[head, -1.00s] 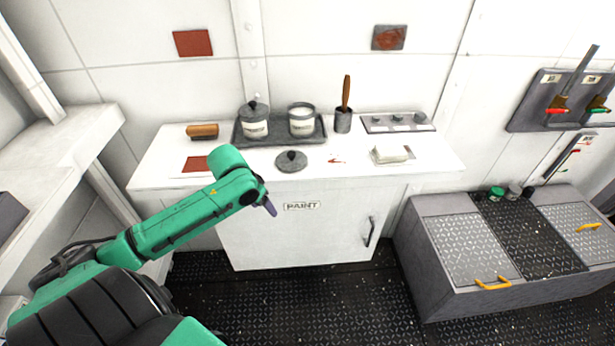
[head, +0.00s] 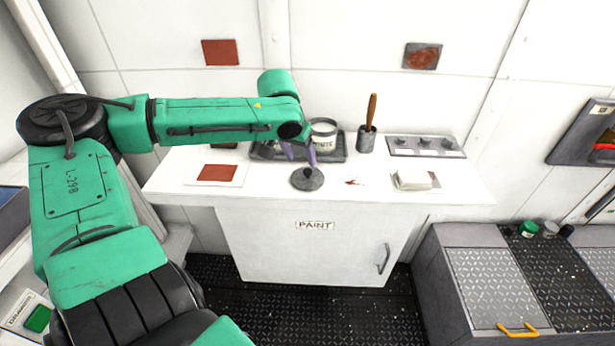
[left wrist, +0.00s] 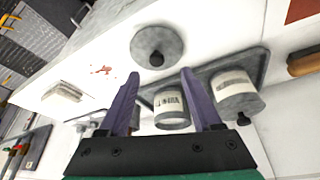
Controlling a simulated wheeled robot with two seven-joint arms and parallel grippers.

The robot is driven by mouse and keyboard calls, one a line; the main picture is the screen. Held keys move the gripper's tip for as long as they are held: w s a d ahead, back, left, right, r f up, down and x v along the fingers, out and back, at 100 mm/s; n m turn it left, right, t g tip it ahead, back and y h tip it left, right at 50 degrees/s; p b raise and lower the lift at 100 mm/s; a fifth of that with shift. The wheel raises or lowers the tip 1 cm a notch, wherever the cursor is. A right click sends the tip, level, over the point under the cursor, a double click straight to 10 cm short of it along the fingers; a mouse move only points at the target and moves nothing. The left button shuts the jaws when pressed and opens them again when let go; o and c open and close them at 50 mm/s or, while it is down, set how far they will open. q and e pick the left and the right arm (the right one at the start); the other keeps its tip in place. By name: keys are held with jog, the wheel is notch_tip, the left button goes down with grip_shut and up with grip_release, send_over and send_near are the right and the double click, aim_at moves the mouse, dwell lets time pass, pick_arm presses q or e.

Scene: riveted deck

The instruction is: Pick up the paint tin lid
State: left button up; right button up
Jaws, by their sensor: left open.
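The paint tin lid (head: 308,181) is a grey disc with a dark knob. It lies flat on the white cabinet top, in front of the tray. In the left wrist view the lid (left wrist: 158,42) is beyond the fingertips. My left gripper (head: 300,160) has two purple fingers, spread and empty, pointing down just above and behind the lid; in the wrist view the left gripper (left wrist: 160,76) is apart from it. An open tin (head: 323,133) stands on the tray; a second tin (left wrist: 237,92) with a knobbed lid is mostly hidden behind my arm in the head view. My right gripper is out of view.
The dark tray (head: 340,155) with the tins is close behind the lid. A brush in a cup (head: 367,136), a knob panel (head: 426,147) and a white block (head: 414,179) are to the right. A red card (head: 217,173) lies left. Room in front of the lid is clear.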

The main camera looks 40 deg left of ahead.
aim_at(307, 171)
pick_arm(q)
jog(key=x, duration=0.7)
jog(key=shift+w+d+r, duration=0.1)
jog(key=shift+w+d, duration=0.15)
jog(key=shift+s, duration=0.1)
grip_shut()
